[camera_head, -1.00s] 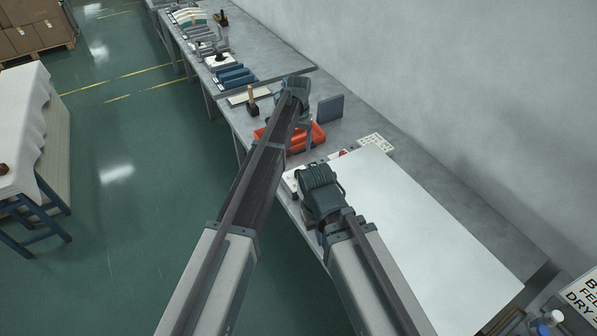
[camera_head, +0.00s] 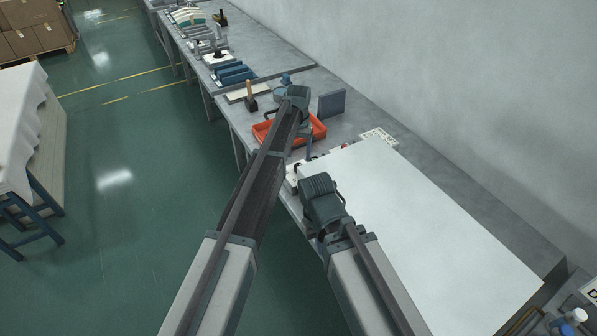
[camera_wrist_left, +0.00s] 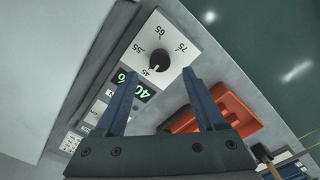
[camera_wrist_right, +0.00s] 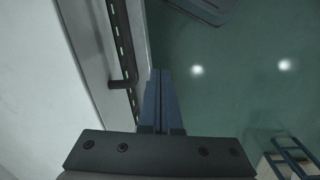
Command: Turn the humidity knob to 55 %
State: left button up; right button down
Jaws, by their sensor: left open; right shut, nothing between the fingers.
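The humidity knob (camera_wrist_left: 158,53) is a round black knob on a white dial plate (camera_wrist_left: 178,28) marked 45, 55, 65 and 75, seen tilted in the left wrist view. Its pointer seems to be near the 45 side. A green display (camera_wrist_left: 130,88) beside it seems to read 40 %. My left gripper (camera_wrist_left: 162,78) is open, its fingertips on either side of the area just below the knob, not visibly touching it. In the head view my left arm hides the knob. My right gripper (camera_wrist_right: 160,72) is shut and empty, above the machine's front edge.
A large white machine top (camera_head: 440,230) fills the right of the bench. An orange tray (camera_head: 318,131) lies beyond the dial, with a dark upright block (camera_head: 331,103) behind. A bar handle (camera_wrist_right: 123,82) is close to my right gripper. Green floor is open at left.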

aim_at(299, 164)
pick_arm(q)
notch_tip(299, 164, down, 6)
jog(key=b, duration=0.5)
jog(key=shift+r, duration=0.1)
grip_shut()
